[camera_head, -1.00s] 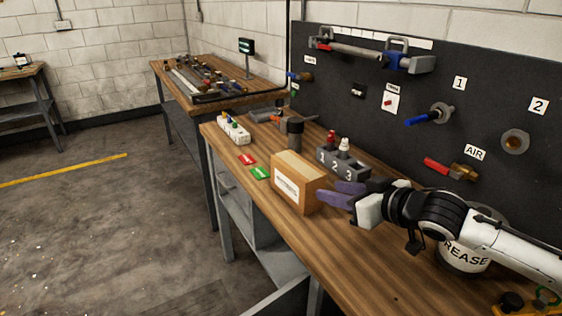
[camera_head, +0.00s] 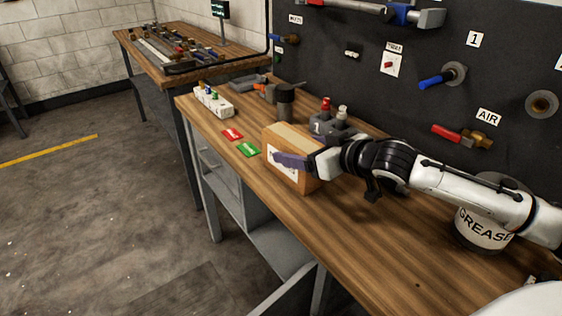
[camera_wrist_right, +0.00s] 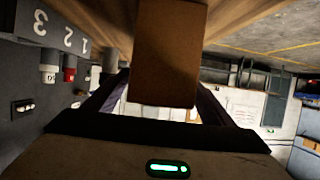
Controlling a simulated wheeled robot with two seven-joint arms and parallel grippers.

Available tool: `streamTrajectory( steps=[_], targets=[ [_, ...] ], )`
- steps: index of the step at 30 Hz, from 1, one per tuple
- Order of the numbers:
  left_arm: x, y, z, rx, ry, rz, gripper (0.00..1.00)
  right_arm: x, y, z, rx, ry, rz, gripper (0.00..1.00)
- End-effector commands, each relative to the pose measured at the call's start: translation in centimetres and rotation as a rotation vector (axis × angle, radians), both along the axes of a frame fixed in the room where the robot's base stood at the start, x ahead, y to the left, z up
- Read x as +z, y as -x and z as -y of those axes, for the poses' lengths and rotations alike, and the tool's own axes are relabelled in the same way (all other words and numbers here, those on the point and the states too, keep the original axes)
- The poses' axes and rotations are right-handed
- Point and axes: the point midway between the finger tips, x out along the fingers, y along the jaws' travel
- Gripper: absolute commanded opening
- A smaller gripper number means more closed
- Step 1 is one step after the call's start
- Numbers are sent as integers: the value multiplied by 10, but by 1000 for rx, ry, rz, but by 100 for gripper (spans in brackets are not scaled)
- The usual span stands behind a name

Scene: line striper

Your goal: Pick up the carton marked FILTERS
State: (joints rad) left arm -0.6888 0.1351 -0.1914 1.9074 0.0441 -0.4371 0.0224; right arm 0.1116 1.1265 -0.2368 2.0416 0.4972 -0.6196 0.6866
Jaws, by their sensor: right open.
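The cardboard carton (camera_head: 288,136) stands upright on the wooden workbench near its front edge. Its white label is partly covered by a purple finger, and I cannot read it. My right gripper (camera_head: 291,157) is open at the carton, with one finger across its labelled side and the other hidden behind it. In the right wrist view the carton (camera_wrist_right: 165,50) lies between the two spread fingers (camera_wrist_right: 158,98). I cannot tell whether either finger touches it. My left gripper is out of view.
Behind the carton are a numbered block (camera_head: 330,128) with red and white tops and a dark cylinder (camera_head: 285,100). A GREASE can (camera_head: 482,228) stands right, beside my arm. The bench front is clear.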

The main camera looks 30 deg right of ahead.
Motion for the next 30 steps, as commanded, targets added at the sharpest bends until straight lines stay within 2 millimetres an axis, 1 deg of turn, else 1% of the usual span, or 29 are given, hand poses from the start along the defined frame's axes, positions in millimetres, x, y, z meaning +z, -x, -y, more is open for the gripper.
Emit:
streamTrajectory(
  steps=[1, 4, 8, 9, 11, 18, 19, 26, 29, 30],
  targets=[
    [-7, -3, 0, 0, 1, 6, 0, -6, -1, 2, -5, 2, 1, 77],
    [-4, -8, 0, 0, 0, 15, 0, -4, -1, 4, -9, 0, 1, 77],
    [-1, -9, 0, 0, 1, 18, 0, -2, 0, 4, -10, 0, 1, 77],
    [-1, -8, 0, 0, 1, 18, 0, -2, -1, 4, -9, -1, 1, 73],
    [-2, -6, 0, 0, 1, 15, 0, -2, -1, 3, -9, -1, 0, 63],
    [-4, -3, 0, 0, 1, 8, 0, -3, -1, 3, -8, -1, 0, 23],
    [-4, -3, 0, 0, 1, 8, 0, -1, -1, 3, -7, 0, 5, 20],
    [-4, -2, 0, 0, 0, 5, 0, 1, -1, 3, -7, 0, 5, 20],
    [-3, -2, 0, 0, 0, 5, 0, 11, -2, 3, -7, 0, 8, 20],
    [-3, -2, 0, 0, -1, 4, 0, 18, -2, 3, -6, 1, 10, 20]
  ],
)
